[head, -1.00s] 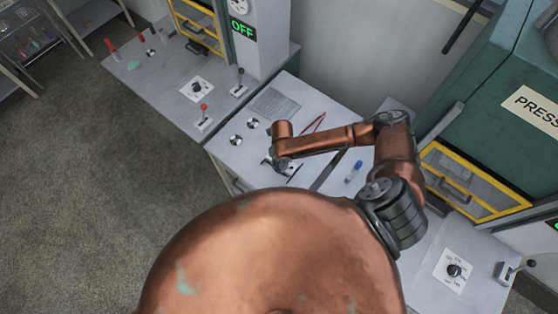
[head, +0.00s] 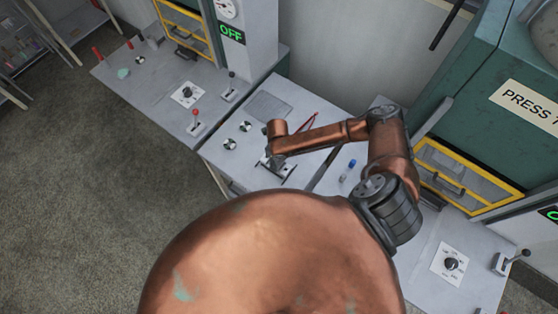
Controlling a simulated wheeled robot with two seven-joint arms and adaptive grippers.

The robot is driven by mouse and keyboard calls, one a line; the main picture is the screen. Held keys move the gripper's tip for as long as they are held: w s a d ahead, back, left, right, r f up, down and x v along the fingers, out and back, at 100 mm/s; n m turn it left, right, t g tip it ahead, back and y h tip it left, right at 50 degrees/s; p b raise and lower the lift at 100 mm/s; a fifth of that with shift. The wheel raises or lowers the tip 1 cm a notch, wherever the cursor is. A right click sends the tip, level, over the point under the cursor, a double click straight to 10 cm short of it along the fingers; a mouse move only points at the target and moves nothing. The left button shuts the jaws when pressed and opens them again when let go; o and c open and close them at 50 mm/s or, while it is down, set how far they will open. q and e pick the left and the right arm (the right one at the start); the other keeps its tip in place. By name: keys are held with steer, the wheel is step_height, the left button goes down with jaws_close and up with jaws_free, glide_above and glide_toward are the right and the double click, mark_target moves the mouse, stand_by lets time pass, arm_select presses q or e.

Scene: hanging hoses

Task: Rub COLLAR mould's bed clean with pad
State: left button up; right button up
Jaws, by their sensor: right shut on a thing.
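My right gripper (head: 274,163) points down at a small dark-and-pale metal piece (head: 287,172) on the middle bench. This piece may be the mould; no COLLAR label is readable. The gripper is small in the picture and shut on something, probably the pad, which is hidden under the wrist. I cannot tell whether the held thing touches the metal piece. Any dirt on the bed is too small to see. My left gripper is not in view.
Two round silver pieces (head: 237,135), red-handled tongs (head: 309,124) and a blue-capped tube (head: 348,169) lie near the arm. A green press (head: 475,75) stands at right.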

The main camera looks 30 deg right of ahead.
steer(key=shift+s+a, duration=0.35)
steer(key=shift+a, duration=0.5)
steer(key=shift+w+d+f, duration=0.1)
steer(key=shift+w+d, duration=0.15)
steer(key=shift+d, duration=0.45)
steer(key=shift+w+d+f, duration=0.1)
steer(key=shift+w+d, duration=0.15)
steer(key=shift+d, duration=0.45)
steer(key=shift+w+a+r, duration=0.1)
steer(key=shift+w+a, duration=0.25)
steer(key=shift+w, duration=0.45)
steer(key=shift+s+a+r+p, duration=0.15)
steer(key=shift+s+a+p, duration=0.35)
steer(key=shift+s+a, duration=0.15)
steer(key=shift+d, duration=0.1)
